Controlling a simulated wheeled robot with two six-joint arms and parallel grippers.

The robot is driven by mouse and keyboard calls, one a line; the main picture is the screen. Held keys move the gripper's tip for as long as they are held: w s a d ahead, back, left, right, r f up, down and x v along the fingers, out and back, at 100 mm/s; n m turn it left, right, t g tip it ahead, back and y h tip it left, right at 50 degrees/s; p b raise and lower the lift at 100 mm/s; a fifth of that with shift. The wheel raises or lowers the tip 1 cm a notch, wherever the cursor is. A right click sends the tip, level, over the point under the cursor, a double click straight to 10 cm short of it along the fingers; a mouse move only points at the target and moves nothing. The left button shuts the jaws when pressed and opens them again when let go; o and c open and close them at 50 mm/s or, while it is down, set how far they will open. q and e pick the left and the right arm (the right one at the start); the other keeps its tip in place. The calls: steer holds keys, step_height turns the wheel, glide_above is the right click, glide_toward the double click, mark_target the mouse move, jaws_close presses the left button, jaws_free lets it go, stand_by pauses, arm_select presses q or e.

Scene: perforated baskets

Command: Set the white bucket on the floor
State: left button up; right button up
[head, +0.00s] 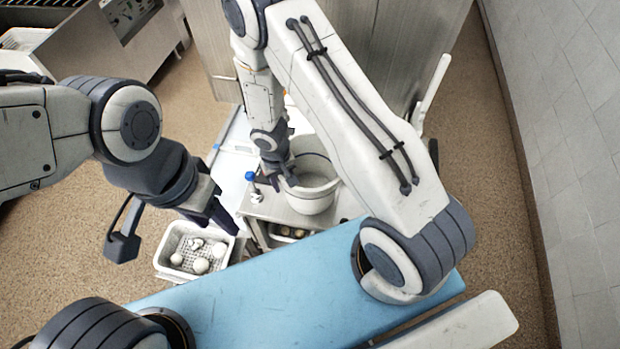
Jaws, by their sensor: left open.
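The white bucket (316,193) stands upright on a small grey table in the middle of the head view. My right gripper (284,180) is at the bucket's left rim, with its fingers pointing down. Its fingers are small and partly hidden, so I cannot tell whether they are closed on the rim. My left gripper (172,230) is open and empty, left of the bucket and above the front left area near a white basket. The brown speckled floor (85,235) shows on the left and at the right.
The white perforated basket (163,262) holds several pale round items. A small blue-topped object (250,177) is beside my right gripper. Grey cabinets (390,40) stand behind, and a tiled wall (570,130) runs along the right. Floor on the left is clear.

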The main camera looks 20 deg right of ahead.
jaws_close()
stand_by(1.4)
